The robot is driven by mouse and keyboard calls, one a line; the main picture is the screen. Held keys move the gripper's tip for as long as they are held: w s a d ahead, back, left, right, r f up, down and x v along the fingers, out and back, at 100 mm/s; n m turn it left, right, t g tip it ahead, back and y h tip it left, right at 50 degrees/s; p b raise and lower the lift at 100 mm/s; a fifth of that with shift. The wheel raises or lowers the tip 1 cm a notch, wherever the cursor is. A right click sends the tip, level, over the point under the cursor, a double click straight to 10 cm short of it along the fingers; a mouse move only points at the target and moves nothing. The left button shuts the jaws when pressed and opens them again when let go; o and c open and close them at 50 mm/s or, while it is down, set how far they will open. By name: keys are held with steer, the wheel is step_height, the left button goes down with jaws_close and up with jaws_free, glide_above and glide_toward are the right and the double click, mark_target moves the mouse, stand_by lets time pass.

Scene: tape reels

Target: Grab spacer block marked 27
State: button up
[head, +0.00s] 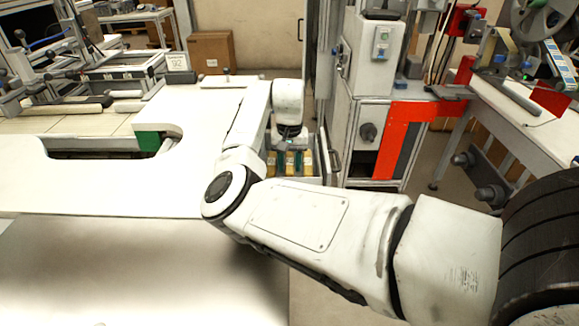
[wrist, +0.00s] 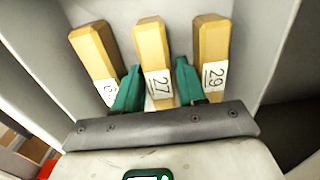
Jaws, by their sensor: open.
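The spacer block marked 27 (wrist: 152,45) is a yellow wooden block with a white label. It is the middle one of three in the wrist view. My gripper (wrist: 158,66) is open, with one green finger on each side of this block. I cannot tell whether either finger touches it. A block marked 29 (wrist: 212,40) stands to the right, beyond the right finger. Another block (wrist: 95,48) stands to the left, its number partly covered by the left finger. In the head view my gripper (head: 289,158) points down into the drawer, hiding much of the blocks.
The blocks sit in a grey open drawer (head: 329,160), whose walls rise close around them. A white worktable (head: 175,185) lies to the left. A cabinet with an orange-red panel (head: 404,140) stands right of the drawer. A cardboard box (head: 211,52) is behind.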

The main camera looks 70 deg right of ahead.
steer(key=c, duration=0.7)
jaws_close()
steer(key=shift+r, duration=0.15)
